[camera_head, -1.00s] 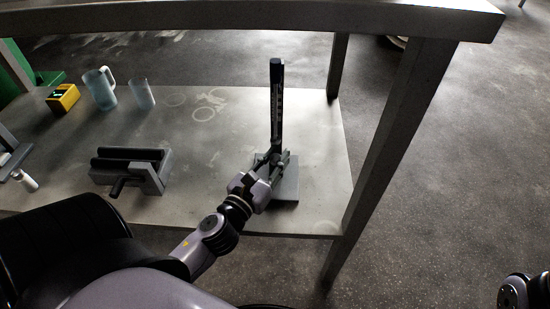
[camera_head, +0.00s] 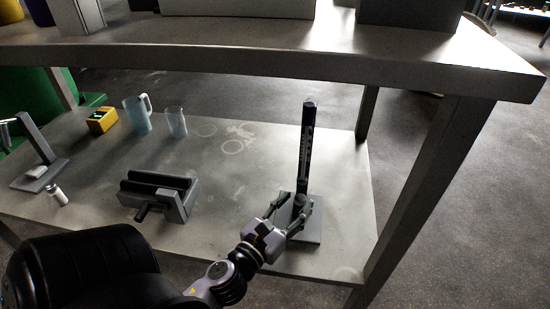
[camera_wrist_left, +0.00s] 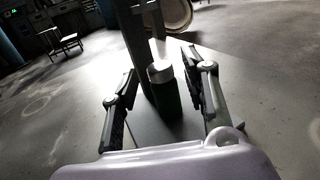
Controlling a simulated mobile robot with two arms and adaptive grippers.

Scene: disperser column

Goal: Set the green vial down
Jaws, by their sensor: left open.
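The green vial (camera_wrist_left: 167,98) is dark with a pale grey cap, upright in the left wrist view. My left gripper (camera_wrist_left: 161,66) is open, one finger on each side of the vial, with a visible gap at each side. In the head view the left gripper (camera_head: 293,207) is low at the foot of the disperser column (camera_head: 306,150), and a small dark shape between its fingers is probably the vial. The column rises from a grey base plate (camera_head: 312,236). Whether the vial's bottom rests on that plate is hidden. My right gripper is out of view.
A grey holder with dark rollers (camera_head: 160,190) stands left of the arm on the lower shelf (camera_head: 230,185). The upper shelf (camera_head: 300,62) overhangs the back.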

